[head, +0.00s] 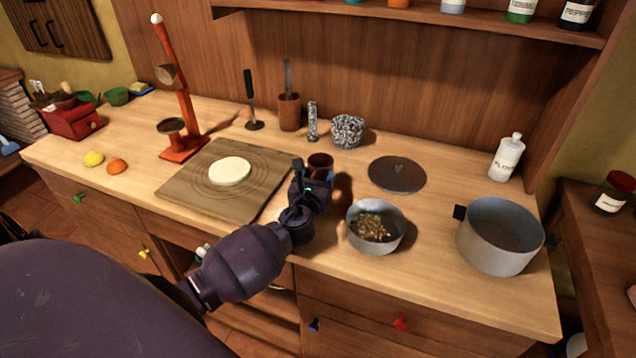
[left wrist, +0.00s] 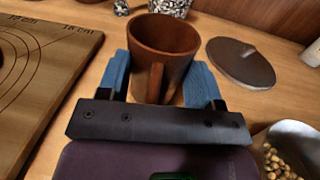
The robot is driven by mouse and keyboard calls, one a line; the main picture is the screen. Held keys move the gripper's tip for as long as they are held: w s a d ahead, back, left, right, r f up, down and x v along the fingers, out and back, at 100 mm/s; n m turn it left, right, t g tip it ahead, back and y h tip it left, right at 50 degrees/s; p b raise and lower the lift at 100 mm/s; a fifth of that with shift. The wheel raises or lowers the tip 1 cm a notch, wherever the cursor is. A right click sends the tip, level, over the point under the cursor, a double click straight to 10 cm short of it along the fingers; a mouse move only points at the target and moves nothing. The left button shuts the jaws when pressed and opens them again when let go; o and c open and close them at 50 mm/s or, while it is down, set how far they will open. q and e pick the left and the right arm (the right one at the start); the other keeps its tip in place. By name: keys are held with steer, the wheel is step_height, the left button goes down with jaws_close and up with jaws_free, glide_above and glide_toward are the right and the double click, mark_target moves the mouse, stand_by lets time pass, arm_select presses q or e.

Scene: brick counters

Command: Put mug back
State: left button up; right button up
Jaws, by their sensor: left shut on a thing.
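A brown mug (left wrist: 162,40) stands upright between the blue fingers of my left gripper (left wrist: 165,85) in the left wrist view, its handle toward the gripper's palm. In the head view the mug (head: 320,161) shows just beyond my left gripper (head: 308,172), right of the wooden board, partly hidden by the gripper. My left gripper is shut on the mug. The mug looks at or close to the counter top; I cannot tell whether it touches. My right gripper is not in view.
The board (head: 190,190) bears flat dough (head: 230,171). A bowl of yellowish bits (head: 388,245), a large pot (head: 492,254) and a grey round lid (head: 397,174) are to the right. A mortar (head: 347,132), pestle (head: 312,122) and brown utensil cup (head: 289,113) stand behind.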

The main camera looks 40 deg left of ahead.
arm_select(q)
steer(key=shift+f, duration=0.4)
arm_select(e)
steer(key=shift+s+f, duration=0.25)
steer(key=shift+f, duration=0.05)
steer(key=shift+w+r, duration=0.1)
arm_select(q)
steer(key=shift+f, duration=0.15)
steer(key=o, duration=0.9)
steer(key=shift+c, duration=0.2)
steer(key=o, duration=0.3)
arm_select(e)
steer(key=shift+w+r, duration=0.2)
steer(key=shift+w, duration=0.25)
